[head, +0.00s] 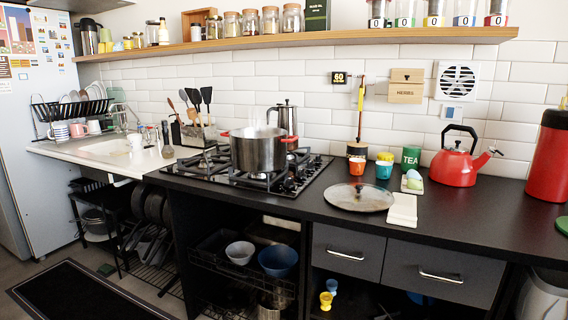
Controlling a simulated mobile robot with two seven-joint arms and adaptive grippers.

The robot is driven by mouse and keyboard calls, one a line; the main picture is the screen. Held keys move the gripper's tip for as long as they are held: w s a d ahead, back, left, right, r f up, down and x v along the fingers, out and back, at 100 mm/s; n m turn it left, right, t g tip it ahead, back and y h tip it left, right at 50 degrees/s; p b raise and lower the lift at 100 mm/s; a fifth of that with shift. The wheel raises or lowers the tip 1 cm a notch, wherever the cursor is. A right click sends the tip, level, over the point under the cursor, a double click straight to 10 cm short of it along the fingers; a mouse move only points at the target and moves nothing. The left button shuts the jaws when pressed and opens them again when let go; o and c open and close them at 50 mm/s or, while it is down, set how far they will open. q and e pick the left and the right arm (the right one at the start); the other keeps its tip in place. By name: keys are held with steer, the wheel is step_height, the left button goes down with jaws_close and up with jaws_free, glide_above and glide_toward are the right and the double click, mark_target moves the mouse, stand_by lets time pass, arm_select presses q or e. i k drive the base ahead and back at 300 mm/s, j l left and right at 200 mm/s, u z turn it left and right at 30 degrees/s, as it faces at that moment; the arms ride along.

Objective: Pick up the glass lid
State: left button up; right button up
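The round glass lid (345,199) lies flat on the black counter, just right of the hob. Neither of my grippers shows in the head view.
A cream-coloured block (402,209) lies close to the lid's right side. Behind the lid stand an orange cup (357,165), a teal cup (383,169) and a green tea tin (410,157). A red kettle (456,168) stands farther right. The counter's front right is clear.

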mark_target(350, 196)
steer(key=i+l+u, duration=0.15)
steer(key=l, duration=0.35)
steer(key=i+l+u, duration=0.2)
steer(key=l, duration=0.3)
steer(key=l+u, duration=0.15)
steer(key=l, duration=0.35)
